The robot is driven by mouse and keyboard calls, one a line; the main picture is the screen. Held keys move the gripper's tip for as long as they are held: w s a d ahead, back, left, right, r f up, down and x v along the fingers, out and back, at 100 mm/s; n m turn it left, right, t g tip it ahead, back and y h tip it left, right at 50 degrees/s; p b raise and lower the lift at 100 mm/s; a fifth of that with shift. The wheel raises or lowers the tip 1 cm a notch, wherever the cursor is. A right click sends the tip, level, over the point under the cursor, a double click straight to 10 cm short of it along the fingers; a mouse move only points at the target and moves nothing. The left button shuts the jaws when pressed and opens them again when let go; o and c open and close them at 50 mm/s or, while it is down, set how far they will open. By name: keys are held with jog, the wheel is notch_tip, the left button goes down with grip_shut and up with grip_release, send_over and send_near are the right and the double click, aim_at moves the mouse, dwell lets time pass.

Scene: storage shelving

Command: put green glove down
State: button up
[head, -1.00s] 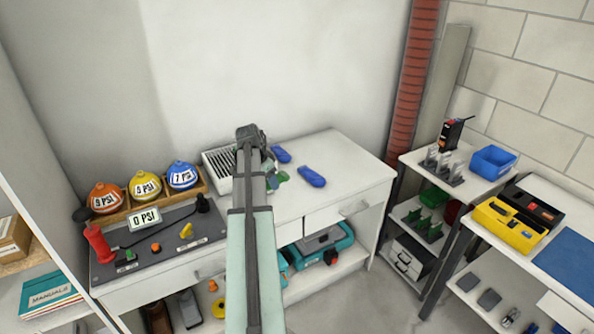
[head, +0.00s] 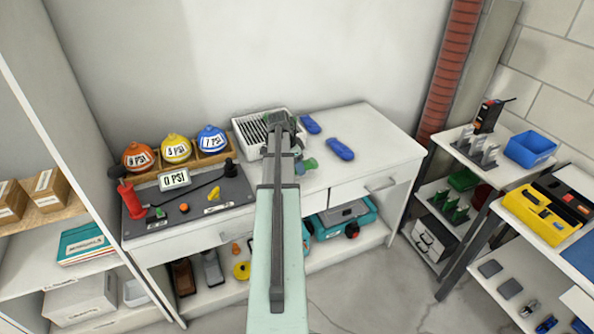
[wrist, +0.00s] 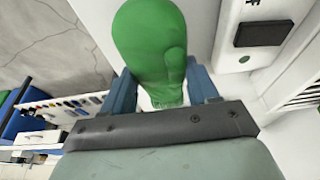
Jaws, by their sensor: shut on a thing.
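The green glove (wrist: 152,45) is between the two blue fingers of my gripper (wrist: 163,88) in the wrist view, and the fingers are shut on it. In the head view a small part of the green glove (head: 309,164) shows just right of my arm, over the white counter. My arm hides most of my gripper there. Whether the glove touches the counter, I cannot tell. Two blue gloves (head: 311,124) (head: 341,148) lie on the counter to the right of my gripper.
A white slatted tray (head: 245,139) stands at the counter's back, left of my arm. Bare counter (head: 385,145) lies right of the blue gloves. Shelves (head: 440,140) stand further right.

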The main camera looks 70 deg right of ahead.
jog(key=shift+f, duration=1.55)
jog(key=o, duration=1.1)
jog(key=shift+f, duration=0.1)
jog(key=shift+c, duration=0.2)
jog(key=v, duration=1.2)
